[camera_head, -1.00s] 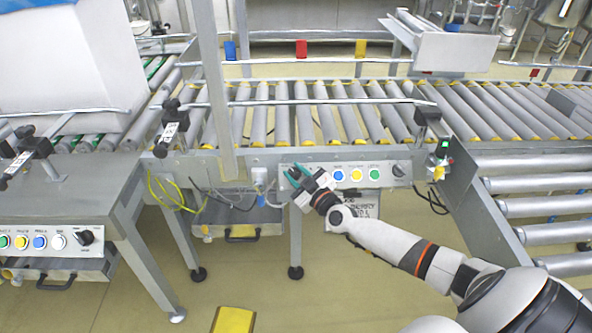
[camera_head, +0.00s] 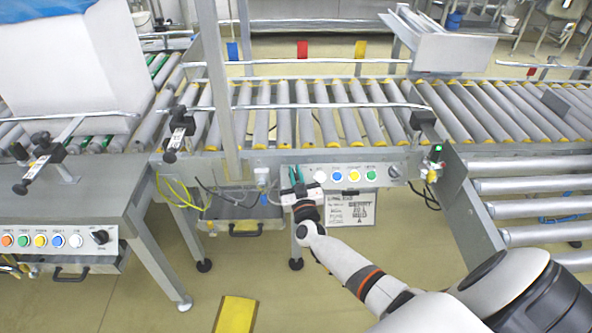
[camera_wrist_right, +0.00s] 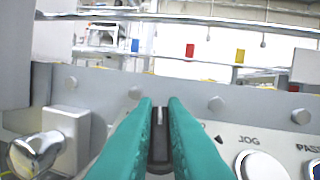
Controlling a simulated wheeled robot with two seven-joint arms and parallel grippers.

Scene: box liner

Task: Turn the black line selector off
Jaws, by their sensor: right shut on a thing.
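My right gripper (camera_head: 296,178) is at the left end of the grey control panel (camera_head: 322,168) on the front of the roller conveyor. In the right wrist view its two green fingers (camera_wrist_right: 158,125) are shut on the black selector (camera_wrist_right: 159,150), one finger on each side. The selector's light mark points about straight up; its lower part is hidden by the fingers. In the head view the gripper hides this selector. The left gripper is not in view.
Right of the gripper are a white button (camera_head: 320,176), more coloured buttons and another dark knob (camera_head: 394,172). A second button panel (camera_head: 62,240) is at the left. A metal fitting (camera_wrist_right: 45,150) sits left of the fingers. A white box (camera_head: 65,60) stands at upper left.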

